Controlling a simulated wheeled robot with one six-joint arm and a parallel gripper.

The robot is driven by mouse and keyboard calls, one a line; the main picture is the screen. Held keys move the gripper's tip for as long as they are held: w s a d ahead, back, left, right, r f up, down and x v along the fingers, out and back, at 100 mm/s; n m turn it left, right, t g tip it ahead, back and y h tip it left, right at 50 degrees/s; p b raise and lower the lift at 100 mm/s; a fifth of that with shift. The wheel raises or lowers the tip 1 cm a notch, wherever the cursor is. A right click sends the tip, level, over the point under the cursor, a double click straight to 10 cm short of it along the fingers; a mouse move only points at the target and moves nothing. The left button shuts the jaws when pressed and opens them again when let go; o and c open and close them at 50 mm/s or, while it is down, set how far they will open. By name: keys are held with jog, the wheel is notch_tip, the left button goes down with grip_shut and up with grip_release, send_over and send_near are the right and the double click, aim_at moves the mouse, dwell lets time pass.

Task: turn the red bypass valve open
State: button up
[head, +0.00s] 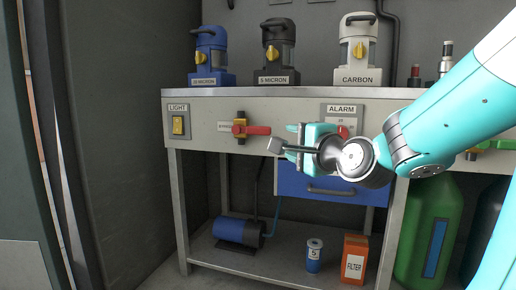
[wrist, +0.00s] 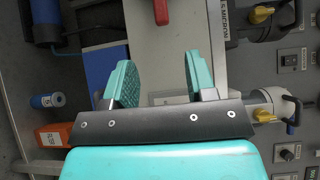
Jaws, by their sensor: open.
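The red-handled valve (head: 252,130) sits on the bench's front panel, with a yellow body and a small label on its left. Its red lever lies level and points right. In the wrist view, part of the red lever (wrist: 161,12) shows at the top edge, beyond the fingers. My gripper (head: 291,142) is in front of the panel, right of the valve in the head view. In the wrist view my gripper (wrist: 158,68) has its two teal fingers apart, with nothing between them. The gripper appears clear of the lever.
The alarm panel (head: 342,110) is partly behind my gripper. A blue drawer (head: 310,184) is below it. The light switch (head: 178,124) is at left. Several filter housings stand on the bench top, including the blue one (head: 209,55). A green-handled valve (head: 497,144) is at right.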

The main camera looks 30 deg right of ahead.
aim_at(261, 131)
jog(key=w+p, duration=0.4)
jog(key=w, duration=0.1)
jog(key=w+d+p, duration=0.1)
jog(key=w+p, duration=0.4)
jog(key=w, duration=0.1)
jog(key=w+d+p, duration=0.1)
jog(key=w+p, duration=0.4)
jog(key=w, duration=0.1)
jog(key=shift+p, duration=0.3)
grip_shut()
